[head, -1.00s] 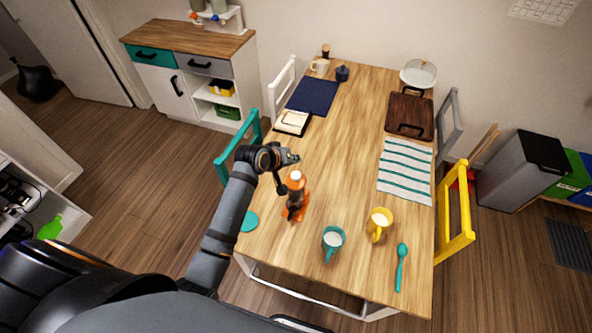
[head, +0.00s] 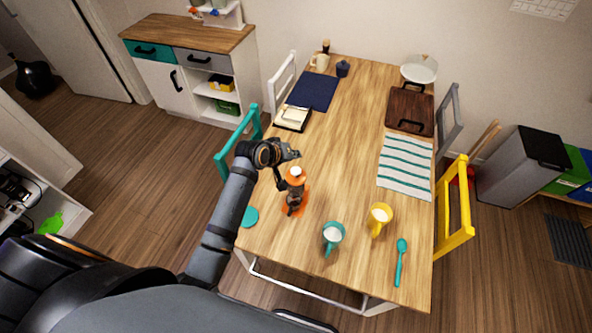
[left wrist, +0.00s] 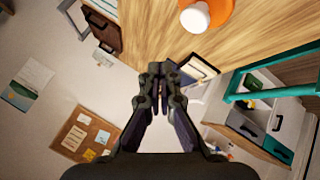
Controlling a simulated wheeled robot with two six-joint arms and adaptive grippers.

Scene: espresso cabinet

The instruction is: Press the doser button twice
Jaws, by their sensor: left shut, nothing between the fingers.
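The orange doser (head: 299,199) with a white round top button (head: 296,173) stands on the wooden table (head: 345,130), near its left side. In the left wrist view the white button (left wrist: 195,17) and part of the orange doser (left wrist: 217,12) show at the top edge. My left gripper (head: 293,155) is just beyond the doser in the head view, its fingers shut and empty. In the left wrist view the fingertips (left wrist: 160,70) are together, apart from the button. A dark part of my arm hides some of the doser. My right gripper is not in view.
A teal chair (head: 236,145) stands at the left edge. The table middle is clear.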

